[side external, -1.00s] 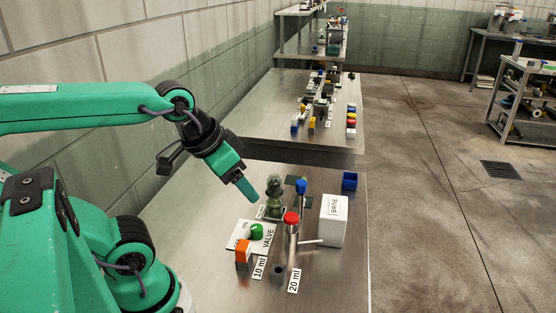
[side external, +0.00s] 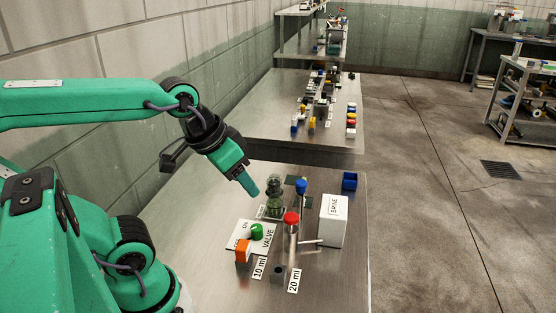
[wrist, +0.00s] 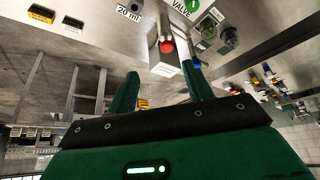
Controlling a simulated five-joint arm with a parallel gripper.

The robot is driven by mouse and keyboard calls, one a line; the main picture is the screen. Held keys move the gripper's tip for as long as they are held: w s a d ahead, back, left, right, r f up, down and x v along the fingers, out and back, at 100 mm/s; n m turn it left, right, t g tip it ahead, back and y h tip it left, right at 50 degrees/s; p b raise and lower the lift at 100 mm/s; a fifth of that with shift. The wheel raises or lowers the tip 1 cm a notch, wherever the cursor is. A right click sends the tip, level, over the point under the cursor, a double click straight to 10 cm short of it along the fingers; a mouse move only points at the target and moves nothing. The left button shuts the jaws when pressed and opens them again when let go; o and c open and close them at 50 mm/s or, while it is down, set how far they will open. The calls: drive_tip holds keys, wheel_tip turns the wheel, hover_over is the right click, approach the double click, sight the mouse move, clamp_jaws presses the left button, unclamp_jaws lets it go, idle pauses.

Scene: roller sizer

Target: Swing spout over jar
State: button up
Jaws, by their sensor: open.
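My gripper (side external: 254,191) is open and empty above the near bench, left of the posts. In the wrist view its two fingers (wrist: 160,82) stand apart, with a red knob (wrist: 167,46) showing beyond them. That red knob (side external: 291,218) tops an upright post. A thin pale rod (side external: 312,241), perhaps the spout, sticks out to the right from this post. A dark-topped green glass vessel (side external: 275,198), which may be the jar, stands near the fingertips. A small dark cup (side external: 278,272) stands near the 10 ml and 20 ml labels. I cannot tell for certain which vessel is the jar.
A blue knob (side external: 300,186) and blue bin (side external: 350,180) are behind. The VALVE plate (side external: 262,238) bears a green knob (side external: 257,231), with an orange block (side external: 243,251) at its front. The bench's front right is clear.

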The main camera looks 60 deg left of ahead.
drive_tip(key=n+g, duration=0.5)
drive_tip(key=n, duration=1.2)
hover_over(301, 182)
drive_tip(key=f, duration=0.5)
drive_tip(key=shift+s+d+f, duration=0.2)
drive_tip(key=shift+s+f, duration=0.05)
drive_tip(key=shift+s, duration=0.05)
drive_tip(key=shift+w+a+f+n, duration=0.25)
drive_tip(key=shift+w+f+n, duration=0.05)
drive_tip(key=shift+w+f, duration=0.1)
drive_tip(key=shift+f, duration=3.9)
clamp_jaws()
